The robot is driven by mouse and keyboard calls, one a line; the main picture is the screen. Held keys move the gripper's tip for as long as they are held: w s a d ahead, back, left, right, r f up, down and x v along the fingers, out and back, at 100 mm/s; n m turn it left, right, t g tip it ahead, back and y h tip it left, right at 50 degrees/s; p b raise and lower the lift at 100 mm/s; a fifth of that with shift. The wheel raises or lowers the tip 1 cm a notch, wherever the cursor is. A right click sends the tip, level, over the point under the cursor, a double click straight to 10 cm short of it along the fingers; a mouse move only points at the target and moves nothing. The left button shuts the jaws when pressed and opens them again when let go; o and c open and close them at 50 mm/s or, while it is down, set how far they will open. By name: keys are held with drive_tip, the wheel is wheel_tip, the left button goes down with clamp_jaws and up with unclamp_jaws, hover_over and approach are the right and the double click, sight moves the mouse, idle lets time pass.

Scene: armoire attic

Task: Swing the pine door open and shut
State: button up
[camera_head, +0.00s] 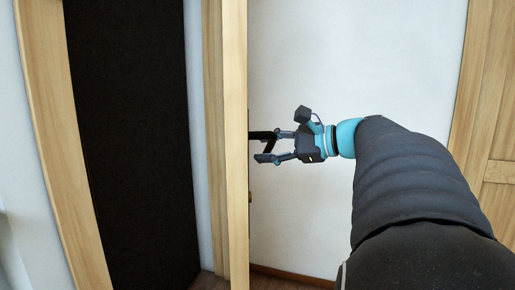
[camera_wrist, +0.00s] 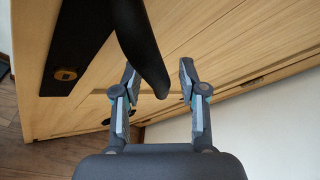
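The pine door (camera_head: 236,200) stands open in the head view, seen almost edge-on. Its face fills much of the wrist view (camera_wrist: 240,45), with a black handle plate (camera_wrist: 85,35) on it. A black lever handle (camera_wrist: 142,45) comes off the plate. My gripper (camera_wrist: 158,72) is open, with one finger on each side of the lever's end. Gaps show between the lever and both fingers. In the head view my gripper (camera_head: 268,147) is at the right side of the door edge, by the handle (camera_head: 261,135). The door's hinges are not clearly visible.
Left of the door is a dark opening (camera_head: 130,150) with a pine frame post (camera_head: 58,130). A white wall (camera_head: 380,60) is behind my arm. Another pine panel (camera_head: 495,130) stands at the far right. Brown wood floor (camera_wrist: 20,135) shows at the wrist view's lower left.

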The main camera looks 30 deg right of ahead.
drive_tip(key=shift+s+d, duration=0.1)
drive_tip(key=shift+d, duration=0.1)
drive_tip(key=shift+s+d, duration=0.1)
drive_tip(key=shift+d, duration=0.05)
drive_tip(key=v, duration=1.1)
drive_tip(key=shift+s+r, duration=0.2)
drive_tip(key=shift+d, duration=0.15)
